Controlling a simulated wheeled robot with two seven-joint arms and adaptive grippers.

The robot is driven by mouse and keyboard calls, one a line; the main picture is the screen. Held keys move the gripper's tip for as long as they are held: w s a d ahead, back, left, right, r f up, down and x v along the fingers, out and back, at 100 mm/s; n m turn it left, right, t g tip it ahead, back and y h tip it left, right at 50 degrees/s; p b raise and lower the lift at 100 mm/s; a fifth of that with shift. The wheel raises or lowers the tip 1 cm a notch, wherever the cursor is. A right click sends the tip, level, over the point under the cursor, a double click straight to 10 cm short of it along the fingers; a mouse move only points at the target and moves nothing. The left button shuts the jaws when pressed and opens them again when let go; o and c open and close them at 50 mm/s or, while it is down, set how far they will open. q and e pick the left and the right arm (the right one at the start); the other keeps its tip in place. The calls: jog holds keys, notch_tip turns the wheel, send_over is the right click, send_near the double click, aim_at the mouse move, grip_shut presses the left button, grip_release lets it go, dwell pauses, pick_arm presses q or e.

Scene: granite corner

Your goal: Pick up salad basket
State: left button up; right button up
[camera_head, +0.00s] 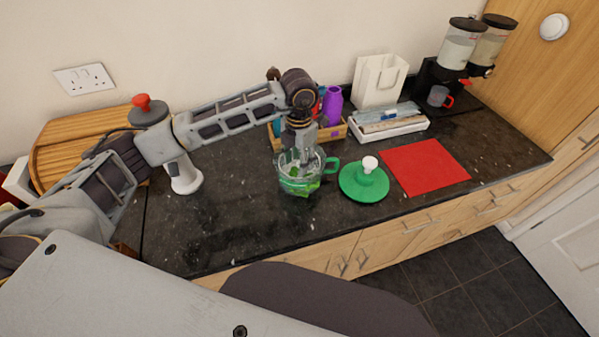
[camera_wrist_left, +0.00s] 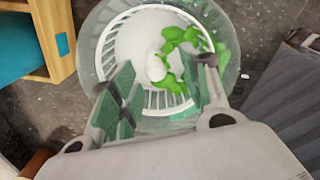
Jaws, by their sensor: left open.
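The salad basket (camera_wrist_left: 117,38) is white and slotted, and sits inside a clear bowl (camera_wrist_left: 228,22) in the left wrist view. Green leaves (camera_wrist_left: 182,38) and a small white piece lie in it. In the head view the clear bowl (camera_head: 291,187) stands on the dark worktop with a green handle at its right; the basket is hard to make out there. My left gripper (camera_head: 298,158) points down over the bowl. In the wrist view its two fingers (camera_wrist_left: 163,88) are apart, over the basket's near part, with nothing seen gripped. I cannot tell how deep the fingertips reach. My right gripper is not seen.
A green lid with a white knob (camera_head: 364,182) lies right of the bowl, then a red mat (camera_head: 425,167). A wooden tray (camera_head: 333,133) with bottles stands close behind. A white bag (camera_head: 379,80) and dispensers (camera_head: 461,45) are farther back. Worktop front left is clear.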

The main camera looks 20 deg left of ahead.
pick_arm(q)
jog(key=shift+f, duration=0.15)
jog(key=shift+w+f+p, duration=0.2)
jog(key=shift+f+p, duration=0.15)
jog(key=shift+f, duration=0.65)
jog(key=shift+w+f+p, duration=0.2)
jog(key=shift+f+p, duration=0.15)
jog(key=shift+f, duration=1.15)
jog(key=shift+c, duration=0.5)
grip_shut()
